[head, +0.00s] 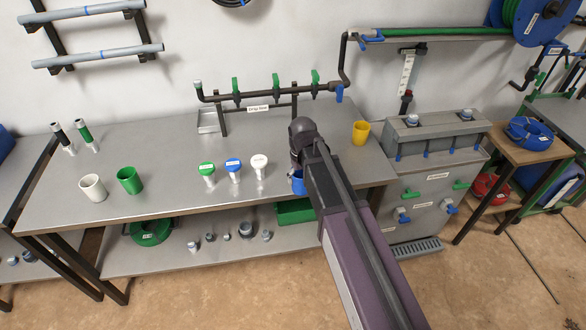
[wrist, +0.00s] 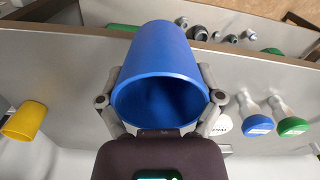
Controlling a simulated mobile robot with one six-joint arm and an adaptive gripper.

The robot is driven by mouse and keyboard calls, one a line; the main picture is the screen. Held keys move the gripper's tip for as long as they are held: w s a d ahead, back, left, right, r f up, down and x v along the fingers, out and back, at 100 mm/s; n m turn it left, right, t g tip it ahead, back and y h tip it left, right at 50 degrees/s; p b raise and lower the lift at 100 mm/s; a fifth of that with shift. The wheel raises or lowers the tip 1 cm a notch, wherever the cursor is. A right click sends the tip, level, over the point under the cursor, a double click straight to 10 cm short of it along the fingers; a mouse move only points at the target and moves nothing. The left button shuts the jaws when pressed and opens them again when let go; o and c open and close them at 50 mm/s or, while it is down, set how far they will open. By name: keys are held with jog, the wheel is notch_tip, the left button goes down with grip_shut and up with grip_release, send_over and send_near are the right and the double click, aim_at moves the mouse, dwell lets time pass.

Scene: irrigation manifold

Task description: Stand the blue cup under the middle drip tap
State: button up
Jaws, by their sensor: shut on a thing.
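The blue cup (wrist: 160,50) is between the two fingers of my gripper (wrist: 161,75), which is shut on its sides. Its open mouth faces the wrist camera. In the head view the cup (head: 298,183) shows only in part beside my arm, near the front edge of the steel bench (head: 160,205); whether it touches the bench is unclear. The drip line (head: 265,94) stands at the back of the bench with three green taps. The middle tap (head: 276,84) is behind and left of the cup, well apart from it.
Green, blue and white-topped fittings (head: 233,166) stand left of the cup. A yellow cup (head: 360,132) is to the right. White (head: 93,188) and green (head: 130,180) cups stand at left. The bench below the taps looks clear.

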jog(key=a+n, duration=0.1)
jog(key=s+a+n, duration=0.1)
jog(key=a, duration=0.1)
jog(key=shift+a+f, duration=0.15)
jog(key=shift+a, duration=0.15)
jog(key=w, duration=0.5)
jog(key=w+f+b, duration=0.1)
jog(key=w, duration=0.8)
jog(key=shift+w+a+f, duration=0.2)
jog(key=shift+w+a, duration=0.1)
jog(key=shift+w+b, duration=0.3)
jog(key=shift+w, duration=0.25)
jog(key=shift+w+f, duration=0.15)
jog(key=shift+f, duration=0.15)
jog(key=shift+f+b, duration=1.5)
jog(key=shift+b, duration=0.3)
jog(key=shift+f, duration=0.15)
